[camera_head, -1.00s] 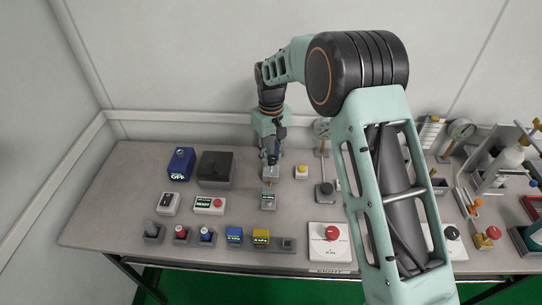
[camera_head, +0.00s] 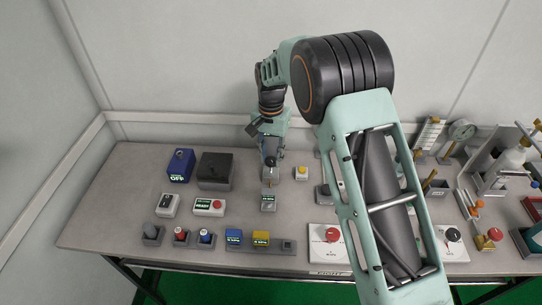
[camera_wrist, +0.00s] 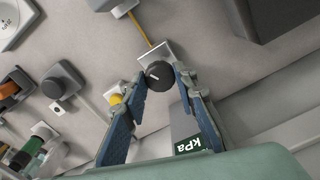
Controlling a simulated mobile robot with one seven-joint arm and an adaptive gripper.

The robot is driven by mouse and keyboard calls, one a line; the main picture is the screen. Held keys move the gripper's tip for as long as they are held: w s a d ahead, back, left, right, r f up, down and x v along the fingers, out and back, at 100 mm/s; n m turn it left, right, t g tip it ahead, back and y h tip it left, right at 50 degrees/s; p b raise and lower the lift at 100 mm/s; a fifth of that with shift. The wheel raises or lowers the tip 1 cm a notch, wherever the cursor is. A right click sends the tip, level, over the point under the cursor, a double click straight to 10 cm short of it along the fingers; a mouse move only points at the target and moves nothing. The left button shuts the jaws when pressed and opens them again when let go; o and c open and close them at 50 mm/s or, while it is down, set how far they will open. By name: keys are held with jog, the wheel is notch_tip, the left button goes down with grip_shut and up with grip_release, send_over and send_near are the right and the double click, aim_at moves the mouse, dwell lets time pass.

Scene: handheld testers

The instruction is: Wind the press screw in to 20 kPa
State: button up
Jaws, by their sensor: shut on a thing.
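My gripper (camera_wrist: 161,78) is shut on a round black knob (camera_wrist: 160,75) with a white mark, the press screw's knob as far as I can tell. The knob sits against a pale block (camera_wrist: 155,54), with one finger on each side. In the head view my gripper (camera_head: 270,165) points down at the small grey press (camera_head: 270,183), and mostly hides the knob. A display with "kPa" (camera_wrist: 188,146) shows in the wrist view, its number hidden behind my gripper. A small display box (camera_head: 268,203) stands in front of the press in the head view, too small to read.
A black box (camera_head: 215,170) and a blue box (camera_head: 181,165) stand to the left. A yellow button box (camera_head: 301,172) stands close on the right. A READY box (camera_head: 209,206) and a row of small coloured items lie in front. My arm hides part of the table's right half.

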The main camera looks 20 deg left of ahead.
aim_at(271, 159)
jog(key=m, duration=0.5)
jog(key=shift+w+a+r, duration=0.1)
jog(key=shift+r, duration=0.05)
jog(key=shift+m, duration=0.3)
dwell(0.3)
jog(key=o, duration=1)
jog(key=shift+o, duration=0.8)
notch_tip(271, 159, up, 12)
